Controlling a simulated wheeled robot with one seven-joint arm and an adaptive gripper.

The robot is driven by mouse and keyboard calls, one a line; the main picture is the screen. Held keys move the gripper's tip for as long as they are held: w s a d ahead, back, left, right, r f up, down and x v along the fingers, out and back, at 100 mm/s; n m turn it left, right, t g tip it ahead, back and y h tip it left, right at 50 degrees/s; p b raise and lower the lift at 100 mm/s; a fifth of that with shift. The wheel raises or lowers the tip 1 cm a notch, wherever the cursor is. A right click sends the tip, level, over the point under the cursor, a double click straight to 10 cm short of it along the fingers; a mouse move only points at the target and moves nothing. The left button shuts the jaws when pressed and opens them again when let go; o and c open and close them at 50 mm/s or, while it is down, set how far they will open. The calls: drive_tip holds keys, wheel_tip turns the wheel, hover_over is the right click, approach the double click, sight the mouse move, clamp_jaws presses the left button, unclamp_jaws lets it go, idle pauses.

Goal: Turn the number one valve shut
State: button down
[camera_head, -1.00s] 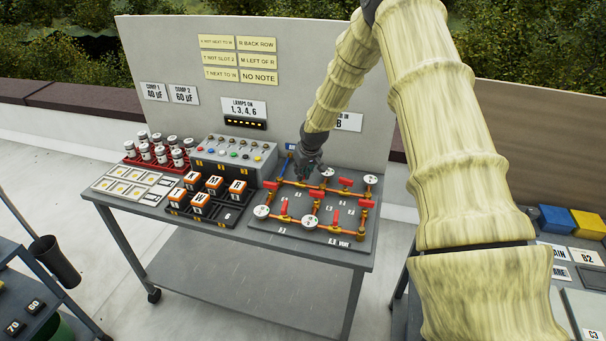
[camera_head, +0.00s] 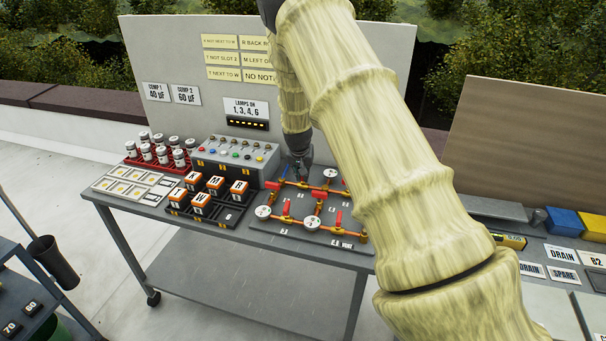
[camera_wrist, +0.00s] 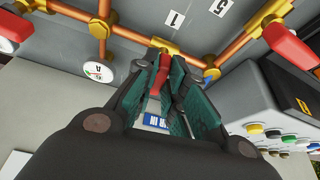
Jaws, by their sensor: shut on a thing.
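The valve board (camera_head: 262,236) lies flat at the right end of the table, with orange pipes and several red valve handles. In the wrist view, the red handle (camera_wrist: 163,72) beside the label 1 (camera_wrist: 174,18) sits between the two green pads of my gripper (camera_wrist: 164,85). The pads are shut on it, and the handle stands at a wide angle to its orange pipe (camera_wrist: 131,35). In the head view my gripper (camera_head: 300,172) is low at the board's back left corner, and the held handle is hidden there.
Another red handle (camera_wrist: 290,48) is close by at the right near label 5. A round gauge (camera_wrist: 97,71) and a blue label (camera_wrist: 157,122) are also near the gripper. The grey lamp box (camera_head: 232,158) stands left of the board, and the upright panel (camera_head: 340,70) rises behind.

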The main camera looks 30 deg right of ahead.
drive_tip(key=shift+w+r, duration=0.15)
drive_tip(key=shift+r, duration=0.05)
idle(0.3)
drive_tip(key=c, duration=1.5)
unclamp_jaws()
drive_tip(key=shift+f, duration=0.1)
drive_tip(key=v, duration=1.2)
